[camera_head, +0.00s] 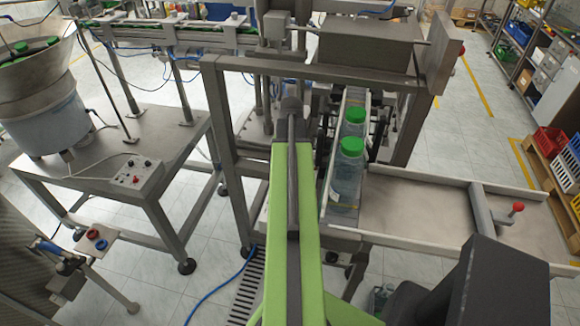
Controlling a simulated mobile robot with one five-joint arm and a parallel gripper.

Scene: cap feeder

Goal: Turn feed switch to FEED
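A small grey control box (137,176) sits on the front of the metal table at the left. On its top are a red button or lamp (136,179) and small dark knobs (148,163). The feed switch may be one of these, but its lettering and setting are too small to read. A green arm link of mine rises through the lower middle, and a dark part that looks like mine fills the lower right. I cannot make out my gripper's fingers anywhere, and nothing of mine is seen touching the control box.
A cap feeder bowl (40,100) with green caps stands on the table (100,200). A metal frame (220,130) and bottles with green caps (348,170) are in the middle. A side tray (420,205) extends right. A blue hose (225,285) lies on the floor.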

